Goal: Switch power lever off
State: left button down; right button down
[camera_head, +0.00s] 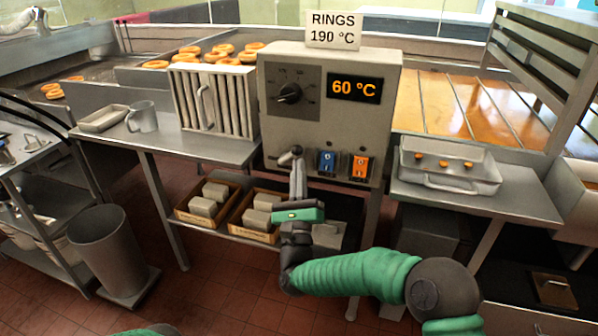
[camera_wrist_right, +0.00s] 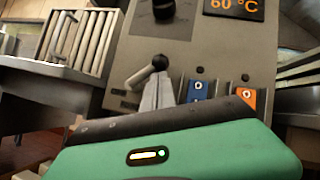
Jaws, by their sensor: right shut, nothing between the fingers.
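The power lever (camera_head: 291,155) is a short metal lever with a dark round knob, low on the left of the grey control box (camera_head: 276,123). In the right wrist view the lever (camera_wrist_right: 141,75) slants up to the right, its knob at the upper end. My right gripper (camera_head: 297,160) is shut and empty, its fingertips just below the knob in the head view. In the right wrist view the fingertips (camera_wrist_right: 157,84) are close to the knob; I cannot tell whether they touch it. My left gripper is not in view.
Beside the lever are a blue switch (camera_head: 327,162) and an orange switch (camera_head: 360,167). Above are a black dial (camera_head: 289,93) and a display (camera_head: 354,88) reading 60 °C. A slatted metal unit (camera_head: 211,98) stands left, a metal tray (camera_head: 449,171) right.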

jog(key=shift+r+n+y+p, duration=0.4)
jog(key=shift+n+y+p, duration=0.15)
jog(key=shift+n, duration=0.45)
jog(key=a+r+n+g+y+p, duration=0.1)
jog(key=a+n+g+p, duration=0.1)
jog(key=n+p, duration=0.3)
jog(key=w+a+r+n+g+y+p, duration=0.1)
jog(key=r+n+g+y+p, duration=0.1)
jog(key=n+g+p, duration=0.2)
jog(key=a+r+n+g+y+p, duration=0.1)
jog(key=a+n+g+p, duration=0.1)
jog(key=n+p, duration=0.5)
jog(key=shift+w+a+r+n+g+p, duration=0.2)
jog(key=shift+w+a+n+g+p, duration=0.2)
jog(key=shift+n+g, duration=0.3)
jog(key=shift+y, duration=0.35)
jog(key=shift+d+r, duration=0.15)
